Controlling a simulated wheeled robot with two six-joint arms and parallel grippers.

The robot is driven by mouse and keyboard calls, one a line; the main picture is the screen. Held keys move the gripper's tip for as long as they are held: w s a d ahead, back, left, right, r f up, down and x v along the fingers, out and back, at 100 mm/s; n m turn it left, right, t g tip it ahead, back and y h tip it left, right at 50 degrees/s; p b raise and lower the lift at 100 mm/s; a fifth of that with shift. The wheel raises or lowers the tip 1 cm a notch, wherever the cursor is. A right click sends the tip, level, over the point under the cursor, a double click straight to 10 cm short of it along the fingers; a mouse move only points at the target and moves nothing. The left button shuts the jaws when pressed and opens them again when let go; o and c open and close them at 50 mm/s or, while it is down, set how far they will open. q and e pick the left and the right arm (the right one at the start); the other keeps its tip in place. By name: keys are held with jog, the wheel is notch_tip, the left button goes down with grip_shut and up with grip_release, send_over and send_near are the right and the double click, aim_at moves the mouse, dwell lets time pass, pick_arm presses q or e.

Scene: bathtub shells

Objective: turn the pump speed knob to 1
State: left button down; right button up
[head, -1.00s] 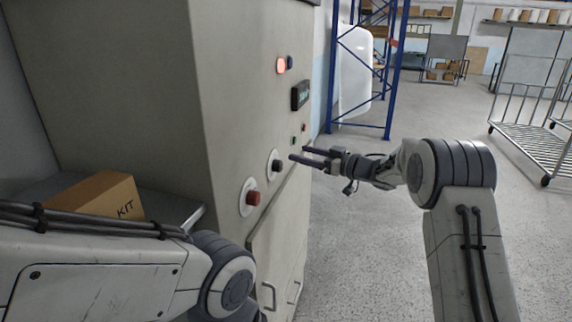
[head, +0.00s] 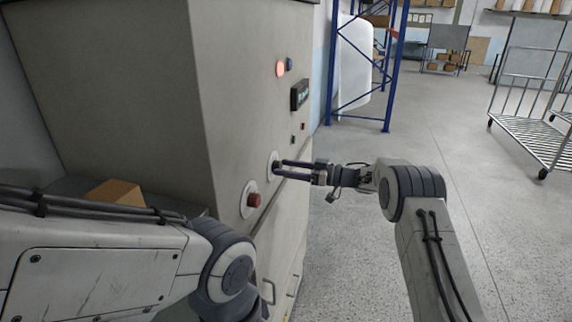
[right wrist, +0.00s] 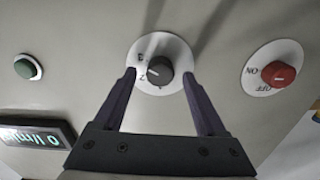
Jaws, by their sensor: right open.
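The pump speed knob is a black knob on a round white dial with numbers, on the grey cabinet's front. It shows in the head view (head: 263,173) and in the right wrist view (right wrist: 160,70), where the picture is upside down. Its pale pointer mark faces left and slightly down, near the 2. My right gripper (head: 279,170) is at the dial. In the right wrist view its two fingers (right wrist: 159,75) are open, one on each side of the knob, with gaps visible. My left gripper is out of view; only its arm shows.
A red ON/OFF knob (right wrist: 278,74) is beside the dial, also in the head view (head: 254,200). A green button (right wrist: 28,67) and a display (right wrist: 35,135) are on the other side. A box (head: 116,192) stands left. Open floor lies right.

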jog(key=shift+a, duration=0.25)
grip_shut()
jog(key=shift+f+n+b, duration=0.2)
jog(key=shift+n+b, duration=11.6)
jog(key=shift+n, duration=0.2)
